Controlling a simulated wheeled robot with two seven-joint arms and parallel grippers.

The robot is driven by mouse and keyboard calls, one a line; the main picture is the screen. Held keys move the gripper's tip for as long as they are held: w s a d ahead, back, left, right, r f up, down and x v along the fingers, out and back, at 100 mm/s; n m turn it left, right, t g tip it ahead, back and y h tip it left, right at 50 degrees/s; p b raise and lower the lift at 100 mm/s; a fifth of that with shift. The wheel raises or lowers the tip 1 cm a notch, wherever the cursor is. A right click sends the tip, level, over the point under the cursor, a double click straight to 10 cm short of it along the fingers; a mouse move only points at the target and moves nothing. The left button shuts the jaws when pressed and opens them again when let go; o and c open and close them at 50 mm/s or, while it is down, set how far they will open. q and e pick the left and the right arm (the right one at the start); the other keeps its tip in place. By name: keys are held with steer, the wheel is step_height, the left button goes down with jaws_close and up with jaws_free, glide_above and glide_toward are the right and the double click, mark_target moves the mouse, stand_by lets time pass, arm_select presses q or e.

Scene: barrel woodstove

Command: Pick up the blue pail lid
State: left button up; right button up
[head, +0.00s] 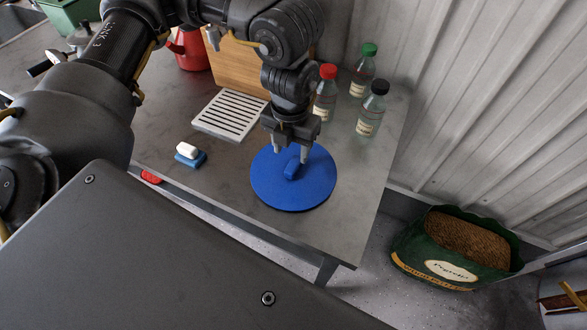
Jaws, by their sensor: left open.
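The blue pail lid (312,192) is a round disc with a raised handle (291,171) across its middle. It lies flat on the grey metal table (225,185) near the right front corner. My left gripper (291,156) points down over the far part of the lid, with its fingers open just above or around the handle. I cannot tell whether the fingers touch it. My right gripper is not in view.
Bottles with a red cap (326,95), a green cap (363,72) and a black cap (371,110) stand behind the lid. A slotted white rack (229,115), a wooden board (240,66) and a white soap block (187,150) are left. A pellet bag (455,250) stands on the floor.

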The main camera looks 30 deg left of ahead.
mark_target(294, 164)
arm_select(q)
steer(key=shift+d+f, duration=0.1)
steer(key=shift+f, duration=0.25)
steer(key=f+p, duration=0.1)
steer(key=f, duration=0.3)
steer(key=shift+d+f, duration=0.2)
jaws_close()
steer(key=shift+r, duration=0.1)
